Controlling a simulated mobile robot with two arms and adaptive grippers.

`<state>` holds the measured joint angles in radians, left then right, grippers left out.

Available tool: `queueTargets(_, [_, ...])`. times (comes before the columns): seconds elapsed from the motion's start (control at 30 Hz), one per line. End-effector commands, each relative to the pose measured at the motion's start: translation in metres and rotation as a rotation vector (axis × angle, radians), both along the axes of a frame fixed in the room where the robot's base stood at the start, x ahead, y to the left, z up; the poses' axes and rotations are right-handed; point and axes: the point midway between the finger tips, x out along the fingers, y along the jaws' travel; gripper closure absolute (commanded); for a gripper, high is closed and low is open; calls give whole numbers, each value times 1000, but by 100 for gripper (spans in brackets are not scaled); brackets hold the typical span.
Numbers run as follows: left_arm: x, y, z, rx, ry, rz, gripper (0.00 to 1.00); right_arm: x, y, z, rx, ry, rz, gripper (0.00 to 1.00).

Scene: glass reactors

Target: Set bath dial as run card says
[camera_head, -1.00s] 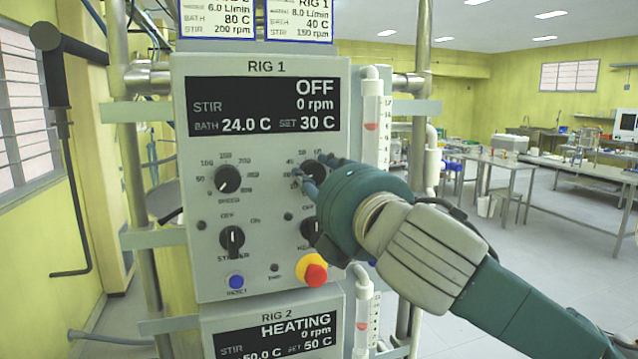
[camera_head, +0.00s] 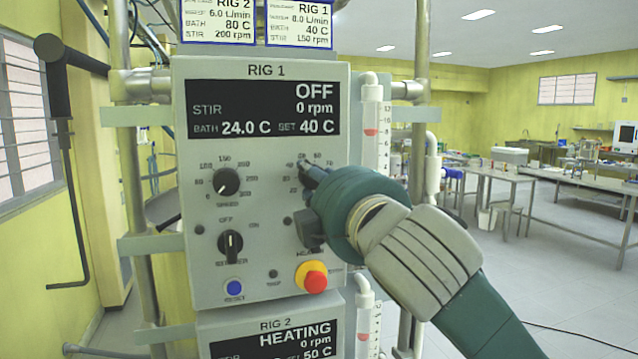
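The RIG 1 panel (camera_head: 262,280) faces me. Its display (camera_head: 262,108) reads OFF, STIR 0 rpm, BATH 24.0 C and SET 40 C. The RIG 1 run card (camera_head: 300,24) above shows 8.0 L/min, BATH 40 C and STIR 150 rpm; its top is cut off. The bath dial (camera_head: 312,176) is at the panel's upper right, mostly covered by my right gripper (camera_head: 309,175). The fingers sit around the dial, their tips partly hidden by the wrist, and appear closed on it. My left gripper is not in view.
Close by are the speed dial (camera_head: 226,182), stirrer switch (camera_head: 230,245), heater switch (camera_head: 309,228), blue reset button (camera_head: 234,287) and red-and-yellow stop button (camera_head: 314,276). A flowmeter (camera_head: 371,130) stands right of the panel. The RIG 2 panel (camera_head: 270,325) is below.

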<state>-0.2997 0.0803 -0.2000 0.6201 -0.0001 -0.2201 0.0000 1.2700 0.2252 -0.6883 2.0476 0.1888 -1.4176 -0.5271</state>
Motion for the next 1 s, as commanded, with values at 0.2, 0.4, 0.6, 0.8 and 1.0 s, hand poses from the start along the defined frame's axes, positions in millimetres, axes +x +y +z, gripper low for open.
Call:
queueTargets(0.2, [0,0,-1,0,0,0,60,0,3,-3,31,18,5,95])
queueTargets(0.4, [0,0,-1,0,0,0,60,0,3,-3,36,18,6,95])
queueTargets(0.6, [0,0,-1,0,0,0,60,-1,3,-2,35,17,6,95])
queueTargets(0.8, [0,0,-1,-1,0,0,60,0,2,-1,36,15,4,50])
queueTargets(1.0, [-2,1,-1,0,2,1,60,-1,0,0,37,13,2,50])
